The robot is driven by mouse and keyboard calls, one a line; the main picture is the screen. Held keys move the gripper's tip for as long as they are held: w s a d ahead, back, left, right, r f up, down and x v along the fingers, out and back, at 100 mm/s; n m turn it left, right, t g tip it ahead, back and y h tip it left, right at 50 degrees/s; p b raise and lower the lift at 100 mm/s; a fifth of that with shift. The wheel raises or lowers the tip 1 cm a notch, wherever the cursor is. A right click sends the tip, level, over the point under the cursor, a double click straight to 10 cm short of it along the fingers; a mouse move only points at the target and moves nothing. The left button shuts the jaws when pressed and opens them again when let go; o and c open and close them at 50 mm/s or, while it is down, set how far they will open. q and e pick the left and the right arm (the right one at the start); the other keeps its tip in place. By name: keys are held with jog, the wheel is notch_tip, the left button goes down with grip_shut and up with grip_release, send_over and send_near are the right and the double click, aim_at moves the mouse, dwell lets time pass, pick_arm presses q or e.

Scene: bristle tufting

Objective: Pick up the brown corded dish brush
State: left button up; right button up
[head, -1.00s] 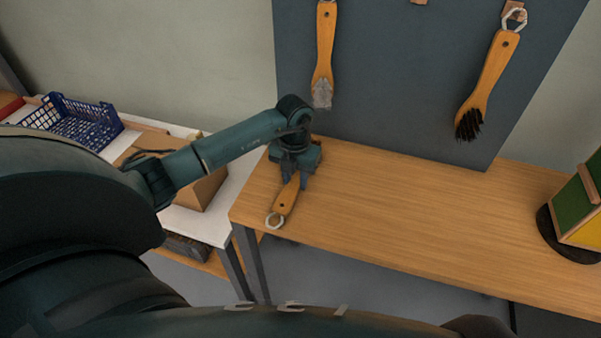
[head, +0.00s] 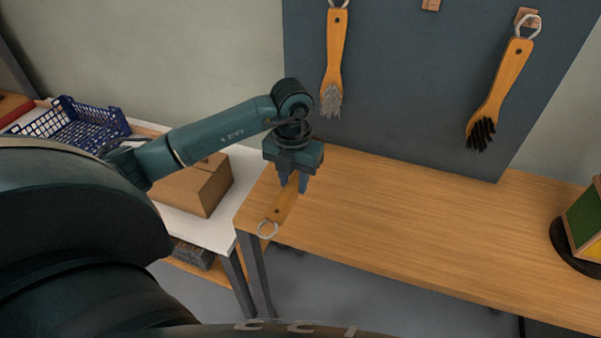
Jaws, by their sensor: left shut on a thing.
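A dish brush with an orange-brown wooden handle (head: 282,206) and a pale cord loop (head: 268,229) is at the left end of the wooden table. Its loop end points toward me, near the table's front edge. My left gripper (head: 293,184) comes down from above and is shut on the handle. The bristle end is hidden behind the gripper, so I cannot see its colour. I cannot tell whether the brush touches the tabletop or is just above it. My right gripper is not in view.
A grey-bristled brush (head: 335,62) and a black-bristled brush (head: 500,85) hang on the dark board (head: 420,90). A blue crate (head: 85,128) and a cardboard box (head: 195,188) stand on the white table at left. The wooden table's middle (head: 420,220) is clear.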

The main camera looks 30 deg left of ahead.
pick_arm(q)
jog(key=s+d, duration=0.1)
jog(key=s, duration=0.3)
jog(key=s+d+b, duration=0.1)
jog(key=s, duration=0.4)
jog(key=s+d+b, duration=0.1)
jog(key=s, duration=0.3)
jog(key=shift+s+d, duration=0.1)
jog(key=shift+s, duration=0.1)
jog(key=shift+s+d, duration=0.15)
jog(key=shift+s, duration=0.4)
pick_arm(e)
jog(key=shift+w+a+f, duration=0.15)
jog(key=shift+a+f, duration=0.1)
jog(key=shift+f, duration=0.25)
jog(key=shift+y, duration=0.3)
